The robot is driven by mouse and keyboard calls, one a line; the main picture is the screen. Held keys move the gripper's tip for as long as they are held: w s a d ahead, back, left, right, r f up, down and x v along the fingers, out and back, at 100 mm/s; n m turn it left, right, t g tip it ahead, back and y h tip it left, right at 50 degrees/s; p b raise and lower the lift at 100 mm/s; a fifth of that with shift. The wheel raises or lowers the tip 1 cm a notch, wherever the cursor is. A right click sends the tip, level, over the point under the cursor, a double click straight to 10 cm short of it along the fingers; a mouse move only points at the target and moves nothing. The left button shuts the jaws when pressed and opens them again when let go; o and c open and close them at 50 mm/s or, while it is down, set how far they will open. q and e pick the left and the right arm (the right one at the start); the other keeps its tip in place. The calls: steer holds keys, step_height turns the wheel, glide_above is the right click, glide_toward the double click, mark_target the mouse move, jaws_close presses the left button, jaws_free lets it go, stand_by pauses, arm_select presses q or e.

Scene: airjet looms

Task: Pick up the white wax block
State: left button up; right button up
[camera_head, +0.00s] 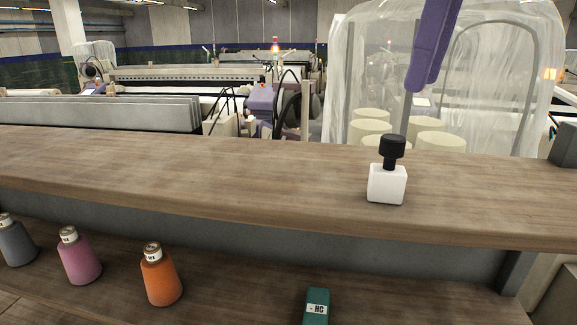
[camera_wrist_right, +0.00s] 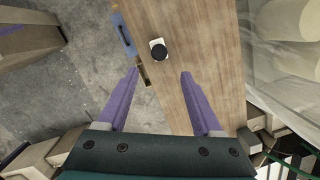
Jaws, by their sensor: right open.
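The white wax block (camera_head: 387,186) stands upright on the wooden upper shelf, right of centre in the head view, with a black knobbed handle (camera_head: 392,147) on top. In the right wrist view the white block (camera_wrist_right: 153,42) shows from above, mostly covered by its round black knob. My right gripper (camera_head: 422,86) hangs above and slightly right of the block in the head view. In the right wrist view my right gripper (camera_wrist_right: 160,75) has its two purple fingers spread and empty, with the block beyond the fingertips. My left gripper is not in view.
On the lower shelf are a grey cone (camera_head: 17,243), a pink cone (camera_head: 79,258), an orange cone (camera_head: 161,277) and a green labelled item (camera_head: 317,307). The wooden upper shelf (camera_head: 220,175) is clear around the block. Plastic-wrapped pale spools (camera_head: 438,142) stand behind it.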

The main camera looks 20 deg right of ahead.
mark_target(394, 137)
steer(key=f+b, duration=0.1)
steer(key=f, duration=0.1)
steer(key=f+b, duration=0.1)
steer(key=f, duration=0.1)
steer(key=shift+w+a+f, duration=0.1)
steer(key=shift+w+a, duration=0.1)
steer(key=f+b, duration=0.1)
steer(key=w+f+b, duration=0.1)
steer(key=f, duration=0.1)
steer(key=a+f+b, duration=0.1)
steer(key=f, duration=0.1)
steer(key=shift+w+b, duration=0.15)
steer(key=shift+b, duration=0.2)
steer(key=shift+r, duration=0.2)
steer(key=shift+c, duration=0.4)
jaws_close()
